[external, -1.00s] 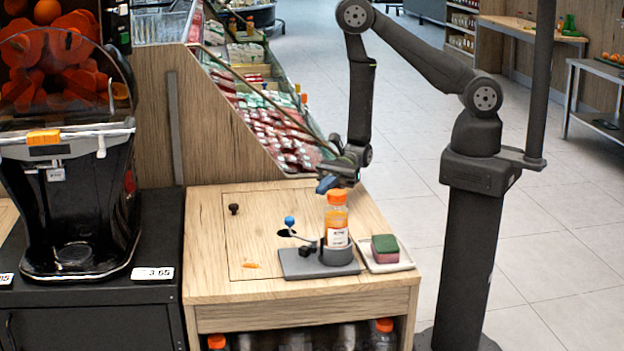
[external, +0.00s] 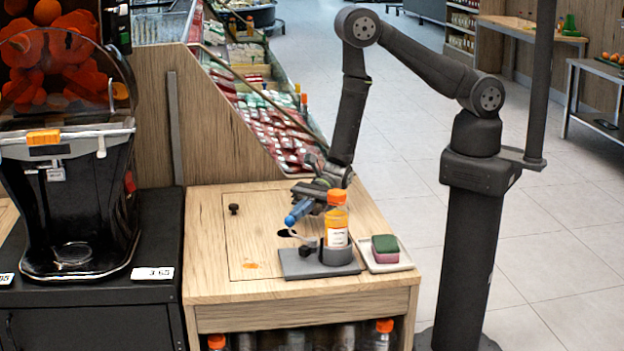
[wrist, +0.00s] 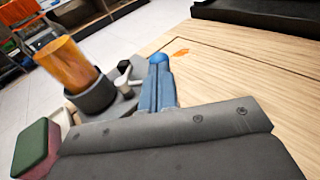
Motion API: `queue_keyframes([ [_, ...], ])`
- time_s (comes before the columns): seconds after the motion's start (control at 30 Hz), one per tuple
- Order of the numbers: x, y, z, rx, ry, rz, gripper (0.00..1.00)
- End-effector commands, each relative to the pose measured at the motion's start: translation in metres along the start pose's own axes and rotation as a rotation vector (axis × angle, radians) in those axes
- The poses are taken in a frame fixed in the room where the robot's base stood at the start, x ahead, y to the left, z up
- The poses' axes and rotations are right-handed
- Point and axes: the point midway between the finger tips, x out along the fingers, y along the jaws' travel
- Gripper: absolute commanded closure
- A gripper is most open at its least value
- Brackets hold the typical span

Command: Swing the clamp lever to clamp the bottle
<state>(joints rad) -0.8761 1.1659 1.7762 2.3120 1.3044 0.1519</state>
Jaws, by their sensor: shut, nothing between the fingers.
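The orange-capped juice bottle (external: 337,222) stands upright in a dark round holder (external: 337,255) on a grey base plate (external: 300,271). In the wrist view the bottle (wrist: 64,65) sits in its holder (wrist: 92,97) on the left. My gripper (external: 291,219) has blue fingers, shut and empty, pointing down-left over the knob end of the lever.
A green and pink sponge (external: 385,247) lies on a small white tray (external: 392,266) right of the holder. A small black knob (external: 234,208) stands on the wooden table. The left part of the table is clear. A juicer (external: 70,200) stands at far left.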

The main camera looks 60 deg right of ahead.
Motion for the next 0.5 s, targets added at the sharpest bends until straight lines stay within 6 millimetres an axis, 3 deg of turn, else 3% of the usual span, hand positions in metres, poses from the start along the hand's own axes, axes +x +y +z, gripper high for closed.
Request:
queue_keyframes([
  [0.5, 0.0039, -0.0038, 0.0008, -0.01, -0.001, 0.054, 1.0],
])
